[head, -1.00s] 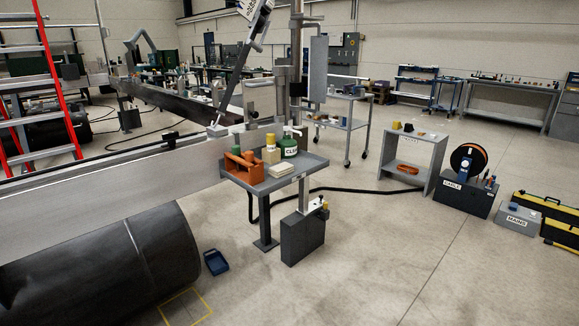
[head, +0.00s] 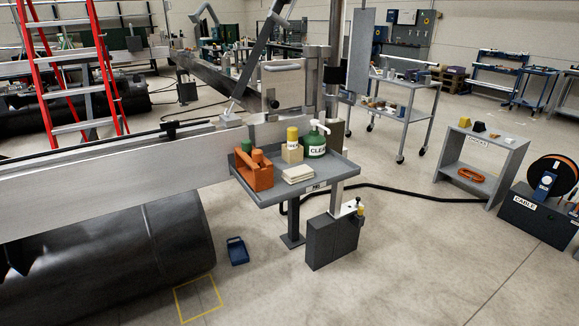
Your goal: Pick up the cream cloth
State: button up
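The cream cloth (head: 299,173) lies folded flat near the front edge of a grey tray table (head: 338,172), in the middle of the head view. An orange caddy (head: 253,175) stands to its left. A small tan box with a yellow-topped bottle (head: 292,147) and a green pump bottle labelled CLE... (head: 317,144) stand behind it. Nothing covers the cloth. My gripper is not in view.
A dark box (head: 335,240) stands on the floor beside the table leg. A large dark cylinder (head: 110,250) fills the lower left. Floor at the lower right is clear.

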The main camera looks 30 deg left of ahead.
aim_at(292, 176)
jog(key=u, duration=0.45)
jog(key=i, duration=1.55)
jog(key=u, duration=0.45)
